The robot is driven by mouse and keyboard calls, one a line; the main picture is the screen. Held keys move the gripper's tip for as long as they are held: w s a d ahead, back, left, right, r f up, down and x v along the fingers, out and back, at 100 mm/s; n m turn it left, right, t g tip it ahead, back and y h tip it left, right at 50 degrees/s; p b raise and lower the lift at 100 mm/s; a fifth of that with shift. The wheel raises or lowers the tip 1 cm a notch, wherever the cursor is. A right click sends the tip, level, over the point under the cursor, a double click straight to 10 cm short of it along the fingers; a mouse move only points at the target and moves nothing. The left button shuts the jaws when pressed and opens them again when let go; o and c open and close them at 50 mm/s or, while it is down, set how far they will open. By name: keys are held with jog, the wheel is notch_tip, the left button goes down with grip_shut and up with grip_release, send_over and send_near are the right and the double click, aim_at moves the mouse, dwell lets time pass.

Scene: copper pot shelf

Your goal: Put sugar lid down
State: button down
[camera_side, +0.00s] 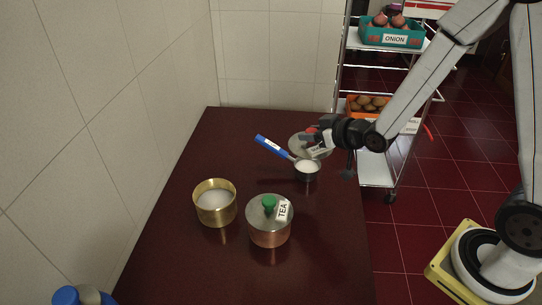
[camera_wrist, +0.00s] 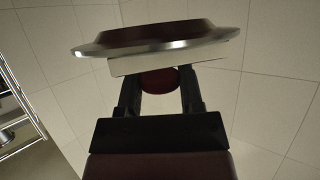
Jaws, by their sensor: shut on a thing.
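My gripper (camera_side: 316,134) is shut on the red knob (camera_wrist: 158,80) of the sugar lid, toward the far right of the table. The lid is a round grey metal disc (camera_side: 299,150) with a white label, partly hidden by my gripper in the side view. In the wrist view the lid (camera_wrist: 155,48) shows nearly edge-on beyond my fingers. I cannot tell whether it touches the table. An open brass pot (camera_side: 215,213) with white contents stands at the left of the table.
A copper pot (camera_side: 270,235) with a TEA lid and green knob stands near the front. A small metal scoop with white contents and a blue handle (camera_side: 274,147) is close to the held lid. The dark table (camera_side: 200,265) has clear room at the front. A shelf rack (camera_side: 378,170) stands behind right.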

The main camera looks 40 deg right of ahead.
aim_at(315, 148)
jog(key=shift+s+a+f+n+g+y, duration=0.2)
jog(key=shift+f+n+y, duration=0.1)
jog(key=shift+n+y, duration=0.45)
jog(key=shift+s+a+f+n+g+y, duration=0.1)
jog(key=shift+a+f+n+g+y, duration=0.15)
jog(key=shift+n+y, duration=0.45)
jog(key=s+n+y, duration=0.1)
jog(key=f+n+g+y, duration=0.1)
jog(key=shift+s+a+f+n+y, duration=0.2)
jog(key=shift+s+a+n+y, duration=0.05)
jog(key=shift+s+a+y, duration=0.15)
jog(key=s+f+n+g+y, duration=0.2)
jog(key=s+n+g+y, duration=0.2)
jog(key=s, duration=0.3)
jog(key=shift+a+f+n+g, duration=0.35)
jog(key=shift+n+g, duration=0.1)
jog(key=shift+n, duration=0.35)
jog(key=shift+f, duration=0.1)
jog(key=shift+f, duration=2.15)
jog(key=shift+f, duration=1.8)
jog(key=shift+f, duration=0.6)
